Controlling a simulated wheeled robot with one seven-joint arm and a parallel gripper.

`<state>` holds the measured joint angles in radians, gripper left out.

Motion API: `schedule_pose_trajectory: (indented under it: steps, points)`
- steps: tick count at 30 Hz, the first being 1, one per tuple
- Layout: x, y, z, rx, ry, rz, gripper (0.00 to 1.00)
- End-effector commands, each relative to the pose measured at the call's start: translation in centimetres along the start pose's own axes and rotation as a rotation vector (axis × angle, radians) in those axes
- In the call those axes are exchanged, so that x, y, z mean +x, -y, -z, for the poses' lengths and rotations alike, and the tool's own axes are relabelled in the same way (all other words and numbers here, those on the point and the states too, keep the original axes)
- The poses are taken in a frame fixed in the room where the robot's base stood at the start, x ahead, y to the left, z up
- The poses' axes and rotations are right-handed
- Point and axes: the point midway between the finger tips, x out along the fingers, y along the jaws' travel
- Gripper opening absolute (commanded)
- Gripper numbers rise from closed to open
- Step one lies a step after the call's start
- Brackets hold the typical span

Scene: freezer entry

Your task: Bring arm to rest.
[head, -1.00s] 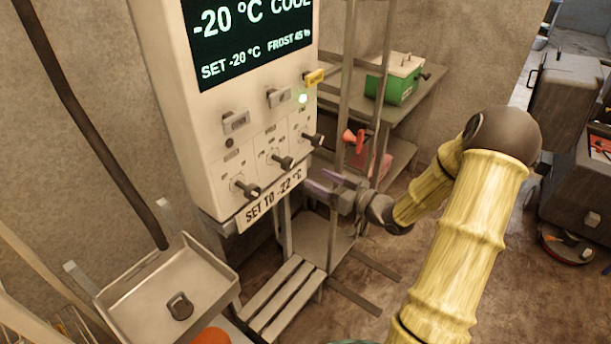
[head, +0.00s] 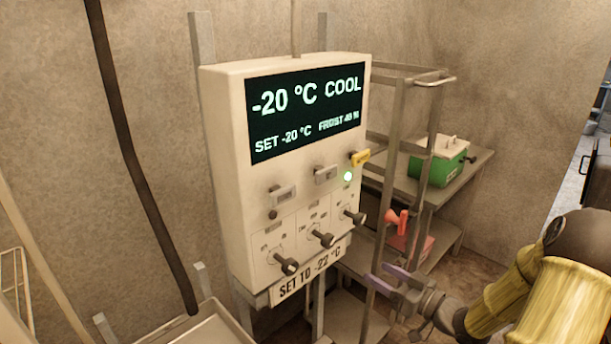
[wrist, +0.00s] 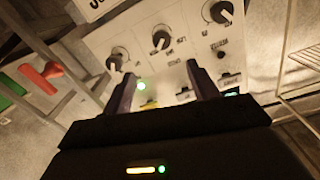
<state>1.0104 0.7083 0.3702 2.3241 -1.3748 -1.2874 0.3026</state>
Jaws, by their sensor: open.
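My gripper (head: 390,284) is open and empty, with purple fingers, in the lower right of the head view. It is in front of and to the right of the control box's lower edge, apart from it. In the wrist view the two fingers (wrist: 163,88) stand apart, with the panel's knobs and buttons beyond them. The control box (head: 225,150) has a screen (head: 305,108) reading -20 °C COOL, SET -20 °C. A label (head: 310,277) below reads SET TO -22 °C. Three black knobs (head: 321,239) sit under grey switches, with a green light (head: 348,176) lit.
A metal rack post (head: 422,160) stands right of the box, close to my gripper. Behind it, a shelf (head: 478,165) holds a green case (head: 437,168), and a red-orange object (head: 398,220) is near the rack. A metal tray (head: 205,328) is at lower left.

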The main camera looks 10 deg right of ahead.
Motion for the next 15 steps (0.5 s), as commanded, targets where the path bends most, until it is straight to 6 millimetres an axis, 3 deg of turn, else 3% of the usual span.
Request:
schedule_pose_trajectory:
  steps: [8, 15]
  points:
    - [3.1, -0.3, -2.2, -0.076, 0.297, -0.185, 0.59]
    - [2.7, 0.8, -3.6, -0.113, 0.624, -0.420, 0.59]
